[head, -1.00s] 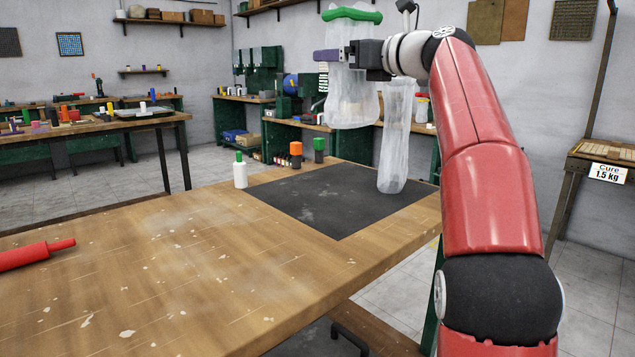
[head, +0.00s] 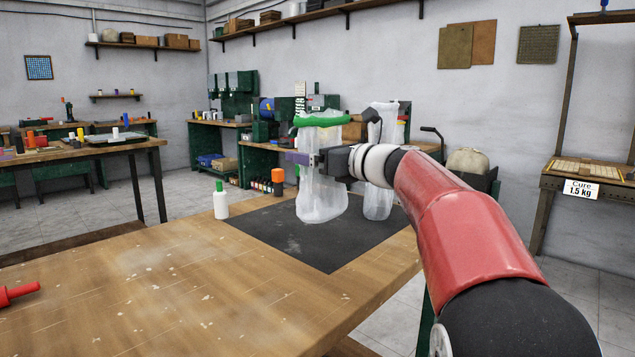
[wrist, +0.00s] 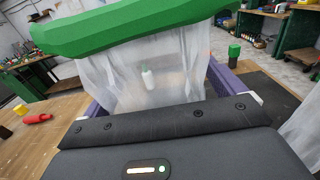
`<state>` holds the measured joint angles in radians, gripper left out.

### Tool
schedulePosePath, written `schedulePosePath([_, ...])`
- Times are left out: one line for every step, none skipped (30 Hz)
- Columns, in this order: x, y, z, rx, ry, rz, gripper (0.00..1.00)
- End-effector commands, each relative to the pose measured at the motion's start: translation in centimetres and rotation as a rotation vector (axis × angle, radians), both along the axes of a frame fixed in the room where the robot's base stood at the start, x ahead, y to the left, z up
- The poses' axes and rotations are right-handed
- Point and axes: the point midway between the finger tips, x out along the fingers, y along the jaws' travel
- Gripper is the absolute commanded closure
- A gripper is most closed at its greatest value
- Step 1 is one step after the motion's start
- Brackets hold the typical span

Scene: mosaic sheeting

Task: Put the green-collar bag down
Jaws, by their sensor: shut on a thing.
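The green-collar bag (head: 320,190) is a clear, whitish plastic bag with a green collar at its top. It hangs upright from my gripper (head: 300,158), over the black mat (head: 270,235) on the wooden bench. Its bottom appears at or just above the mat; I cannot tell whether it touches. In the wrist view the green collar (wrist: 130,28) crosses the top and the clear bag (wrist: 140,80) fills the space between the purple fingers (wrist: 228,85). My gripper is shut on the bag. A second clear bag (head: 378,200) stands behind on the mat, partly hidden by my wrist.
A white bottle with a green cap (head: 220,202) stands at the mat's left edge. An orange-capped dark bottle (head: 278,180) shows behind the mat. A red roller (head: 18,293) lies at the bench's left. The wooden bench top (head: 150,285) between is clear.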

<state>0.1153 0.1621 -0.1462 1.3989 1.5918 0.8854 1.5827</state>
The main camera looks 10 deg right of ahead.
Motion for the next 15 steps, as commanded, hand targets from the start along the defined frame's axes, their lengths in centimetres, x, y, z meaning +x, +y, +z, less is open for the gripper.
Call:
schedulePosePath([0.0,0.0,-0.9,0.000,0.003,0.000,0.56])
schedulePosePath([0.0,0.0,-1.2,0.002,0.003,0.000,0.56])
schedulePosePath([0.0,0.0,-1.6,0.001,0.001,0.000,0.56])
schedulePosePath([0.0,0.0,-1.8,0.000,0.000,0.000,0.56])
schedulePosePath([0.0,0.0,-1.9,0.000,0.000,0.000,0.56])
schedulePosePath([0.0,0.0,-2.3,0.000,0.000,0.000,0.56])
schedulePosePath([0.0,0.0,-2.6,0.001,0.001,0.000,0.56])
schedulePosePath([0.0,0.0,-3.0,0.001,0.002,0.000,0.56])
schedulePosePath([0.0,0.0,-3.7,0.000,0.003,0.000,0.56])
schedulePosePath([0.0,0.0,-4.1,0.002,0.003,0.000,0.56])
schedulePosePath([0.0,0.0,-4.6,0.001,0.003,0.000,0.56])
schedulePosePath([0.0,0.0,-5.0,0.001,0.002,0.000,0.56])
schedulePosePath([0.0,0.0,-5.3,0.002,0.003,0.000,0.56])
schedulePosePath([0.0,0.0,-5.6,0.000,0.001,0.000,0.56])
schedulePosePath([0.0,0.0,-5.8,0.000,0.000,-0.001,0.56])
